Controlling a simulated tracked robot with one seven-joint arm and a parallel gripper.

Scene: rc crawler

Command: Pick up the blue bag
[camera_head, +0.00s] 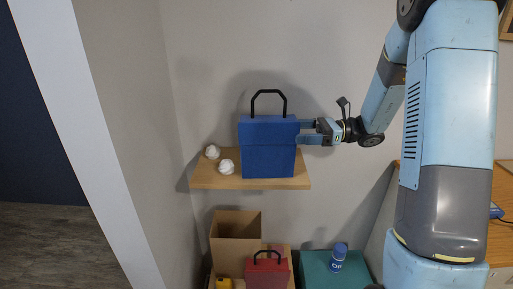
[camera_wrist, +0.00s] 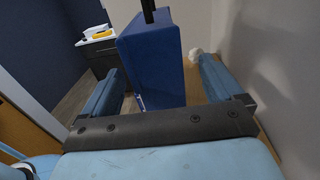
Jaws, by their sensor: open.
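The blue bag (camera_head: 268,150) is box-shaped with a black handle and stands upright on a wooden wall shelf (camera_head: 210,183). My gripper (camera_head: 308,132) is at the bag's right side in the head view, close to it. In the wrist view the blue bag (camera_wrist: 155,62) stands between the two spread fingers of my gripper (camera_wrist: 160,85), with visible room on both sides. The gripper is open and holds nothing. In the head view the bag hides part of the fingers, so how far they reach around it is unclear there.
Two white crumpled balls (camera_head: 226,167) (camera_head: 212,152) lie left of the bag on the shelf. Below are an open cardboard box (camera_head: 228,252), a red bag (camera_head: 268,268), a teal box (camera_head: 318,268) and a blue can (camera_head: 338,258). The wall is close behind the shelf.

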